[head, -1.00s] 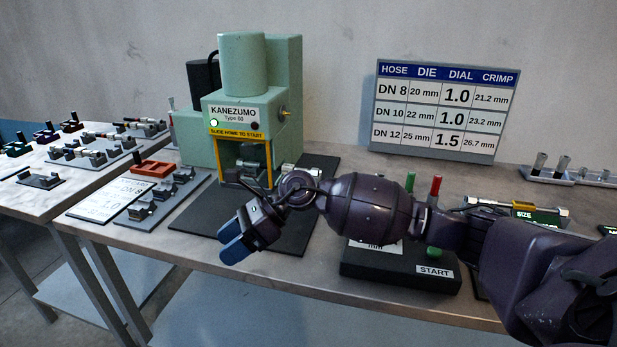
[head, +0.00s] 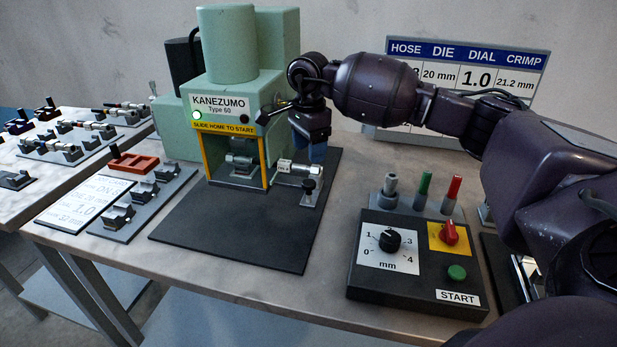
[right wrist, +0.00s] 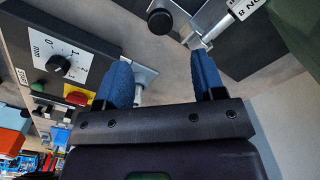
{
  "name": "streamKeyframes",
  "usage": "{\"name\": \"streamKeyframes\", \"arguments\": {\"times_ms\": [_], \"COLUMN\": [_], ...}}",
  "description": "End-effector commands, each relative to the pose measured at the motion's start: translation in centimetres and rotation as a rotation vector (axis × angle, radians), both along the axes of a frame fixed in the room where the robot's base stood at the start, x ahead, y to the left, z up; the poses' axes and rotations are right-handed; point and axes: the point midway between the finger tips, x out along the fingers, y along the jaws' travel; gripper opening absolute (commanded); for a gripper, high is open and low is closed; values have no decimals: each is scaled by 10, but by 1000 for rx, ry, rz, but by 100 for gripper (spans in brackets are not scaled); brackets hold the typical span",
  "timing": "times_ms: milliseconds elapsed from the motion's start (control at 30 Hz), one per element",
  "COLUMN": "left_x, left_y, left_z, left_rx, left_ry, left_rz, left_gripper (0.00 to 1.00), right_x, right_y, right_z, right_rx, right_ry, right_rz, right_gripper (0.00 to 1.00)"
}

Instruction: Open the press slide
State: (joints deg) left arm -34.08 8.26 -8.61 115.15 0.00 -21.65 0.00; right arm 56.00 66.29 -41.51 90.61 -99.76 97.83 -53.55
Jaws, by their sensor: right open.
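The green press (head: 225,85) stands on a black mat (head: 230,225), with a yellow-edged opening in its front. Metal die parts (head: 243,160) show inside the opening. The press slide (head: 310,200) sticks out at the right side of the opening as a grey plate with an upright black knob (head: 309,186). A silver fitting with a white tag (head: 285,166) lies just behind the knob. My right gripper (head: 317,152) is open and empty, above and behind the knob, fingers pointing down. In the right wrist view the black knob (right wrist: 160,21) is beyond the fingertips, apart from them.
A control box (head: 420,265) with dial, red switch and green button stands at the right. Three upright pins (head: 422,190) stand behind it. A size board (head: 470,85) is behind my arm. A die rack (head: 140,200) lies left. The mat's front is clear.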

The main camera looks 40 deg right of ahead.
Motion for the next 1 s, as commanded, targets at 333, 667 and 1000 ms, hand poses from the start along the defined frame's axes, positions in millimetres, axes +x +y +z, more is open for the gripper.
{"name": "streamKeyframes", "arguments": {"times_ms": [333, 667, 1000], "left_x": [-2, 5, 5], "left_y": [2, 0, -1], "left_z": [-3, 0, 1], "left_rx": [3, 1, -2], "left_ry": [7, -7, -7], "left_rz": [0, -3, -1], "left_gripper": [0, 0, 0], "right_x": [-1, 0, 0], "right_y": [1, 1, 1], "right_z": [-61, -90, -92], "right_rx": [4, 3, 3], "right_ry": [3, -1, -1], "right_rz": [1, 0, 0], "right_gripper": [63, 63, 60]}}
